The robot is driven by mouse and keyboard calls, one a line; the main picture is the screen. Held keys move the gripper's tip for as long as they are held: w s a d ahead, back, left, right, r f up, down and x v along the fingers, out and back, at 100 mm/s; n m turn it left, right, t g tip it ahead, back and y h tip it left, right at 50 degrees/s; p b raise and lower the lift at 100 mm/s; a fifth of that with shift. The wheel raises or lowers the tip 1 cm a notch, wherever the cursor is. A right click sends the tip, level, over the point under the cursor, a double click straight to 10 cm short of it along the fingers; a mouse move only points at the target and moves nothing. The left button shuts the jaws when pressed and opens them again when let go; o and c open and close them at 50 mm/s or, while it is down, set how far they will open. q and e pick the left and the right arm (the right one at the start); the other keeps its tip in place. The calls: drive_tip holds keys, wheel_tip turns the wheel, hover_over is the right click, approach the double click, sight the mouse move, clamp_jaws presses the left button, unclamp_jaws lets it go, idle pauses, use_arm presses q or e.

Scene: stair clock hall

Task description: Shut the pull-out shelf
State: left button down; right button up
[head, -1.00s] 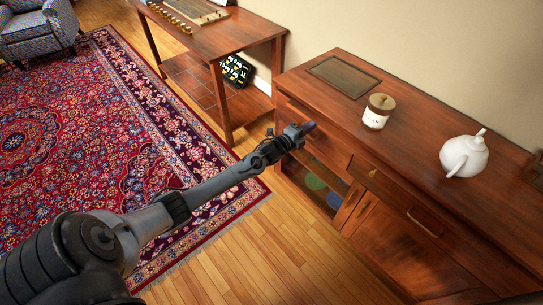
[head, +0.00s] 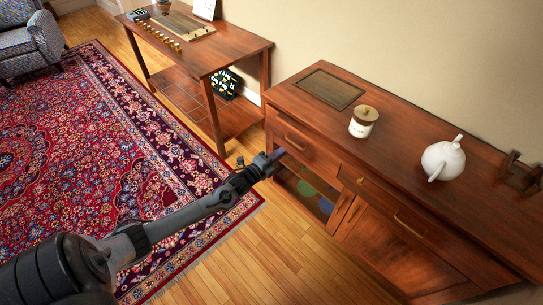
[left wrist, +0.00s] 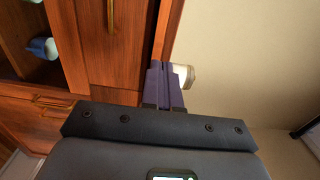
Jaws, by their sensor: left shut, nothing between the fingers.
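A reddish-brown wooden sideboard (head: 400,180) stands along the wall. I cannot make out a distinct pull-out shelf sticking out from it. Below the drawer is an open compartment (head: 303,188) with green and blue round things. My left gripper (head: 277,156) is shut and empty, its purple fingertips at the left end of the drawer front. In the left wrist view the fingers (left wrist: 165,82) overlap the wood edge; contact is unclear. My right gripper is out of view.
On the sideboard stand a lidded white jar (head: 363,122), a white teapot (head: 443,158) and an inset dark panel (head: 331,86). A side table (head: 205,52) stands to the left. The floor in front is clear, with a red rug (head: 90,160).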

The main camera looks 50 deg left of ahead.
use_arm(q)
drive_tip(key=s, duration=0.3)
drive_tip(key=m+b, duration=0.4)
drive_tip(key=m, duration=1.4)
approach(333, 156)
drive_tip(key=w+b, duration=0.2)
drive_tip(key=w, duration=0.1)
drive_tip(key=w+b, duration=0.3)
drive_tip(key=shift+w+a, duration=0.25)
drive_tip(key=shift+w, duration=0.15)
